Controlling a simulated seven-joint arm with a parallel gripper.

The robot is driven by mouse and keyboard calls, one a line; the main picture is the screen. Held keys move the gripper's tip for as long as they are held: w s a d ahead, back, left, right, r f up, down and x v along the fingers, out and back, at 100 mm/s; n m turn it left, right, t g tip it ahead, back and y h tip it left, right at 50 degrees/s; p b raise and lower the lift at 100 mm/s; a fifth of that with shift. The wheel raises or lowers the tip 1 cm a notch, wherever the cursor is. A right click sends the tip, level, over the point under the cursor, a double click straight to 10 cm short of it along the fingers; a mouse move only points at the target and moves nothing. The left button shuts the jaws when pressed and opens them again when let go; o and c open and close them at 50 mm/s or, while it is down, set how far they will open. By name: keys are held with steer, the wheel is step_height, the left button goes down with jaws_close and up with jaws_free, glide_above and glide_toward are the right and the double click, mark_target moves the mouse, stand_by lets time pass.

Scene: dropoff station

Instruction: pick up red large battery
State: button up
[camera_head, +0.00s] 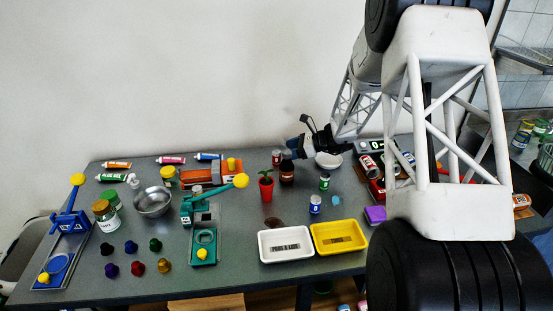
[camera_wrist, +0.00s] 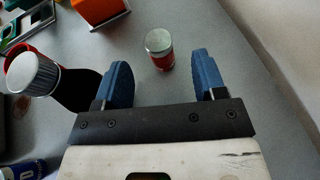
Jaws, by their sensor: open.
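The red large battery (camera_head: 276,158), a red cylinder with a silver top, stands upright near the back of the table, left of my gripper. In the wrist view the battery (camera_wrist: 161,52) shows between the lines of my two blue fingers, near their far ends. My gripper (camera_wrist: 160,68) is open and empty, with a clear gap on each side of the battery. In the head view my gripper (camera_head: 290,148) is small and dark, just right of the battery. Whether the battery's lower part is level with the fingertips I cannot tell.
A dark bottle with a silver cap (camera_wrist: 38,75) stands close to my left finger; this bottle (camera_head: 287,173) is in front of the battery in the head view. A red plant pot (camera_head: 266,190) and green battery (camera_head: 325,182) stand nearby.

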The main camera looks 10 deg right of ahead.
mark_target(277, 158)
steer(key=shift+x, duration=1.3)
steer(key=shift+f+x, duration=0.15)
steer(key=shift+x, duration=1.15)
steer(key=shift+f+x, duration=0.15)
steer(key=shift+x, duration=1.15)
steer(key=shift+s, duration=0.1)
steer(key=c, duration=1.1)
steer(key=shift+o, duration=0.2)
steer(key=shift+r, duration=0.15)
